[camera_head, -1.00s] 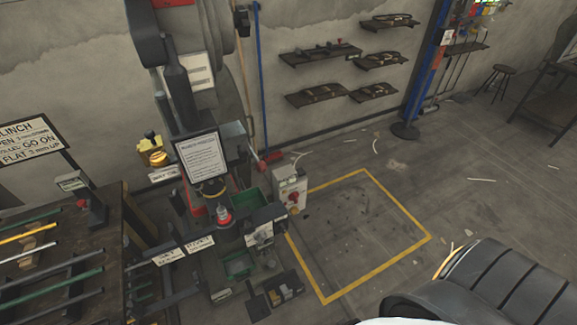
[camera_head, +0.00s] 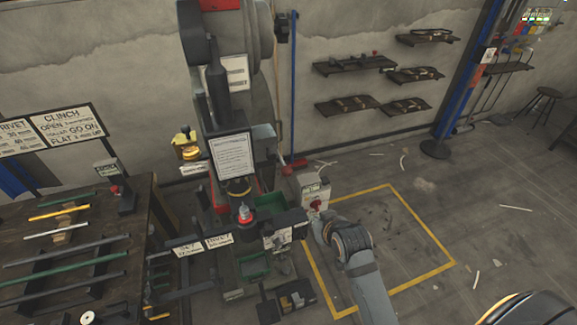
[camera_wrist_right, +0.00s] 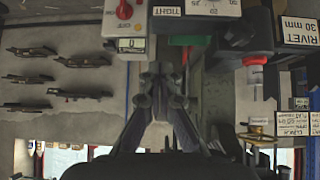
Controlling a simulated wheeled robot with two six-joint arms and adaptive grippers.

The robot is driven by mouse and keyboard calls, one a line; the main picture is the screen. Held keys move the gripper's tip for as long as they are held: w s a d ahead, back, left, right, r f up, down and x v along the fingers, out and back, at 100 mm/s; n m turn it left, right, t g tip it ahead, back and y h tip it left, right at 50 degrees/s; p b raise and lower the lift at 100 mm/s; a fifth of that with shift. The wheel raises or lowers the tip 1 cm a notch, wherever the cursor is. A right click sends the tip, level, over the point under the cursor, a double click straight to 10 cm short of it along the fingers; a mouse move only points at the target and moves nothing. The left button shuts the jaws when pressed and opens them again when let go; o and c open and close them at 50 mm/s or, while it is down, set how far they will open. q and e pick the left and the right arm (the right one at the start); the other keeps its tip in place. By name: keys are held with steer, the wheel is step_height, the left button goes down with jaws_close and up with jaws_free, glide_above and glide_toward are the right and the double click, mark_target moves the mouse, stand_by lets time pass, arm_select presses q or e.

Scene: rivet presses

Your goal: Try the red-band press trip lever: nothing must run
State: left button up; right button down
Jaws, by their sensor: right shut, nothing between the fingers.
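The press with a red band (camera_head: 219,4) at its top stands left of centre in the head view. A printed notice (camera_head: 233,156) hangs on its front, above a red-ringed tool (camera_head: 244,213). I cannot clearly pick out the trip lever. A pale control box with a red knob (camera_head: 317,204) stands at the press's right. My right gripper (camera_head: 321,226) is just in front of this box, shut and empty; whether it touches the box is unclear. Its closed fingers (camera_wrist_right: 157,73) show in the right wrist view, below the box's red knob (camera_wrist_right: 124,11). My left gripper is out of view.
A bench with coloured rods (camera_head: 62,212) stands at the left. A dark pedal-like unit (camera_head: 285,300) lies on the floor before the press. A yellow-outlined floor area (camera_head: 420,222) at the right is mostly clear. Wall shelves (camera_head: 355,65) are behind.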

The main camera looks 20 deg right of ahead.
steer(key=w+a+r+m+t, duration=0.1)
steer(key=w+r+t, duration=0.4)
steer(key=w+r, duration=0.6)
steer(key=shift+a+r+t, duration=0.4)
steer(key=shift+a+r, duration=0.15)
steer(key=shift+a, duration=0.15)
steer(key=shift+w, duration=0.15)
steer(key=p, duration=0.2)
glide_above(288, 168)
steer(key=x, duration=0.2)
steer(key=shift+d+f, duration=0.2)
steer(key=shift+f, duration=0.65)
steer(key=f+p, duration=0.1)
steer(key=s+f, duration=0.1)
steer(key=f, duration=0.1)
steer(key=shift+s+a+p, duration=0.15)
steer(key=shift+s+p, duration=0.05)
steer(key=shift+p, duration=0.2)
steer(key=shift+s+f, duration=0.35)
steer(key=shift+w+f, duration=0.1)
